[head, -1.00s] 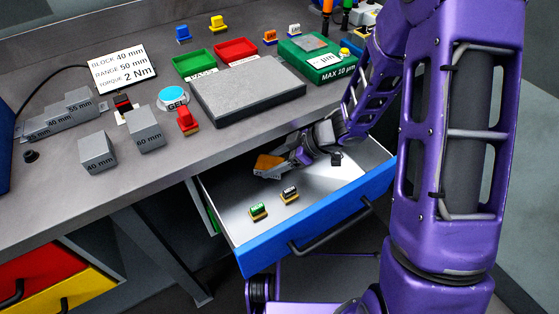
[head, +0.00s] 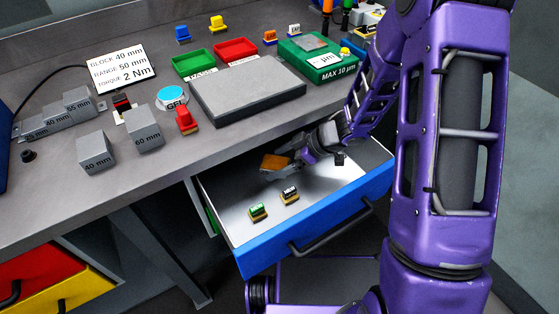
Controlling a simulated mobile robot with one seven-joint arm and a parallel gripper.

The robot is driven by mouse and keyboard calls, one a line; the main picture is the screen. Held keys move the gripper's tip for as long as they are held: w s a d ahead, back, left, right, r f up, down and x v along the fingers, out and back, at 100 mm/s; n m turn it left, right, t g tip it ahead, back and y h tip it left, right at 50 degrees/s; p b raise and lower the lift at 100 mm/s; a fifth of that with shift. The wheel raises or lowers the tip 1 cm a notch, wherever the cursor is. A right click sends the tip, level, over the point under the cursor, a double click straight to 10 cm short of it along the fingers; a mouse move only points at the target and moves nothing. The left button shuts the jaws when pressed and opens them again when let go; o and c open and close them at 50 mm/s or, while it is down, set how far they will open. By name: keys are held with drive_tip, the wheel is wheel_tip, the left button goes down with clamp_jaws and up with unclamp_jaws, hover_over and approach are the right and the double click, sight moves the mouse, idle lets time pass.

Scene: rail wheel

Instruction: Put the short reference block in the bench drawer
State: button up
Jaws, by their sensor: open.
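The short reference block, a grey block marked 40 mm (head: 97,153), stands on the bench at the left front. A taller grey block marked 60 mm (head: 144,131) stands to its right. The bench drawer (head: 315,228) with a blue front is pulled open below the bench edge. My gripper (head: 272,166) is open, over or inside the back part of the drawer, well to the right of and lower than the 40 mm block. An orange-brown surface shows at its fingers; I cannot tell whether it is a pad or a separate thing.
In the drawer lie a small green item (head: 258,211) and a small black item (head: 290,194). On the bench are a red stamp-like piece (head: 186,120), a blue GEL disc (head: 172,96), a grey plate (head: 247,90), a stepped gauge (head: 60,114) and coloured trays.

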drive_tip(key=shift+r, duration=0.1)
drive_tip(key=shift+d+r, duration=0.1)
drive_tip(key=shift+r, duration=0.15)
drive_tip(key=p+v, duration=0.4)
drive_tip(key=v, duration=0.7)
drive_tip(key=shift+d+r, duration=0.2)
drive_tip(key=shift+d, duration=0.1)
